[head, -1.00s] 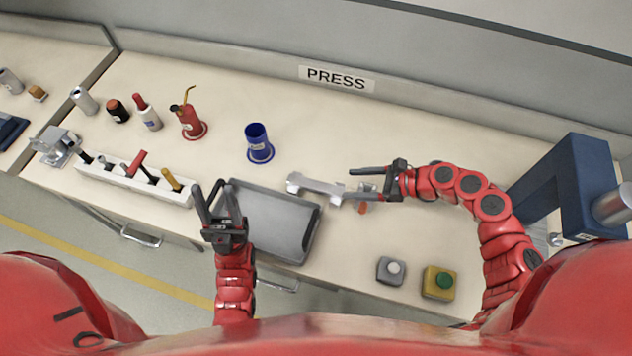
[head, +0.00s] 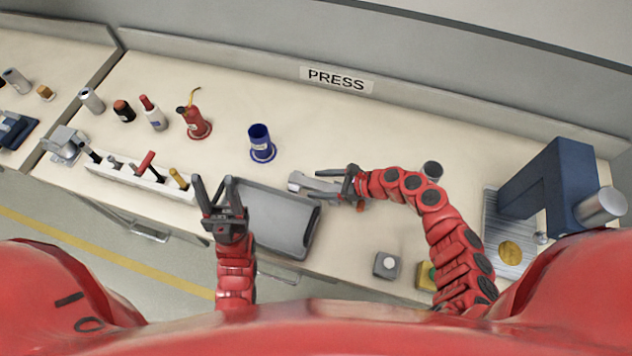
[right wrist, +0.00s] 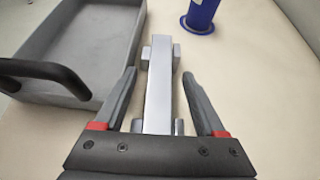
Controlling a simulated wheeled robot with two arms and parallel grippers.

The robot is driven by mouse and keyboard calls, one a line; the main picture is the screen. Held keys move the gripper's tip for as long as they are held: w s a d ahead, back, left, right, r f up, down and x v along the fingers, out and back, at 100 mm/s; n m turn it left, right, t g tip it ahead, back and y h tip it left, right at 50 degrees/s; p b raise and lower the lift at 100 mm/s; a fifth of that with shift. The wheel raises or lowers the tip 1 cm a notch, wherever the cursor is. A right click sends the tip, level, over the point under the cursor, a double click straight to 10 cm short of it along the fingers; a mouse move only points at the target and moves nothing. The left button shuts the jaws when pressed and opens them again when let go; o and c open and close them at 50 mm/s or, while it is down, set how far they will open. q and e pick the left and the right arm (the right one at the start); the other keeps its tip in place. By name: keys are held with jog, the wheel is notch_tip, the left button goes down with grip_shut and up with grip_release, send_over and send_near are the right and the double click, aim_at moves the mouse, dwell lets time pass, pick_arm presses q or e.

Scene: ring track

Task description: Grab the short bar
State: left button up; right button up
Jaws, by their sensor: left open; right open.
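A light grey metal bar with lugs at its ends, the only bar I see that fits the short bar, lies on the bench right of the grey tray (head: 302,247). The bar (right wrist: 159,88) runs lengthwise between the fingers of my right gripper (right wrist: 158,74) in the right wrist view. Both fingers are open, with visible gaps on either side. In the head view the bar (head: 299,182) is partly hidden by the right gripper (head: 314,186). My left gripper (head: 212,181) is open and empty, by the tray's left edge.
A blue cup (head: 260,143) stands beyond the tray. A red oil can (head: 196,125), bottles and a tool rack (head: 125,180) are on the left. A grey button box (head: 386,265) and yellow button box (head: 426,276) are near the front. A blue press (head: 565,185) stands at right.

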grip_shut()
jog(key=shift+r, duration=0.15)
dwell(0.4)
